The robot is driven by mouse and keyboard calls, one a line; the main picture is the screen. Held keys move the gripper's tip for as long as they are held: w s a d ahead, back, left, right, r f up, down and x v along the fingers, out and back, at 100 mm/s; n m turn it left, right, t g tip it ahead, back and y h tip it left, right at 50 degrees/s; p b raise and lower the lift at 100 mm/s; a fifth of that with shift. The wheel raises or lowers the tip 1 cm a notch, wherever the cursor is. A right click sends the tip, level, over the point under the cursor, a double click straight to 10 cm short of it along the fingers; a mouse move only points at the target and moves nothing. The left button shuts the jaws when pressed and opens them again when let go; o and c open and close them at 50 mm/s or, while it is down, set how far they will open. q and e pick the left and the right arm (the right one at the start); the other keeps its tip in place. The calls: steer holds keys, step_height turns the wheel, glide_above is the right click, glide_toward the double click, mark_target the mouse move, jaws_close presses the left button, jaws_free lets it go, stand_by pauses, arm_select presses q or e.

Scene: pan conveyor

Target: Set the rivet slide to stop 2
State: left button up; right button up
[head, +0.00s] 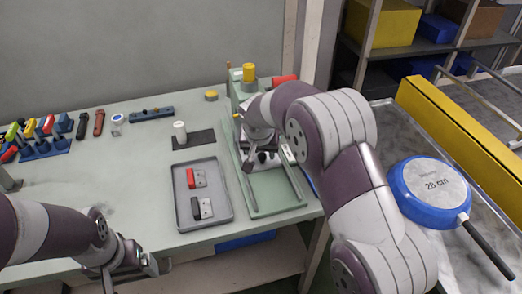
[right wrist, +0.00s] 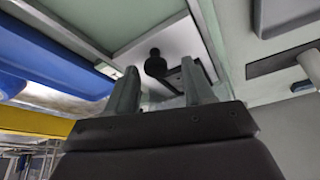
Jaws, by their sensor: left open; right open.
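The rivet slide shows in the right wrist view as a pale plate (right wrist: 176,38) with an upright black knob (right wrist: 154,62) and a dark bar beside it. In the head view it sits in the green rivet fixture (head: 276,205), between two rails and mostly hidden by my right arm. My right gripper (right wrist: 160,82) is open, with its fingers pointing at the plate. The knob appears between the fingertips, but I cannot tell whether it is inside the gap. No stop numbers are readable. My left gripper (head: 130,272) is open and empty near the table's front edge.
A grey tray (head: 181,216) with red-handled and black-handled parts lies left of the fixture. A white cylinder (head: 180,130) stands on a dark mat behind it. A blue pan (head: 432,190) marked 28 cm lies right of my right arm. Tools line the table's back left.

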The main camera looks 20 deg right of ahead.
steer(key=v, duration=1.2)
steer(key=shift+r, duration=0.3)
steer(key=shift+s, duration=0.1)
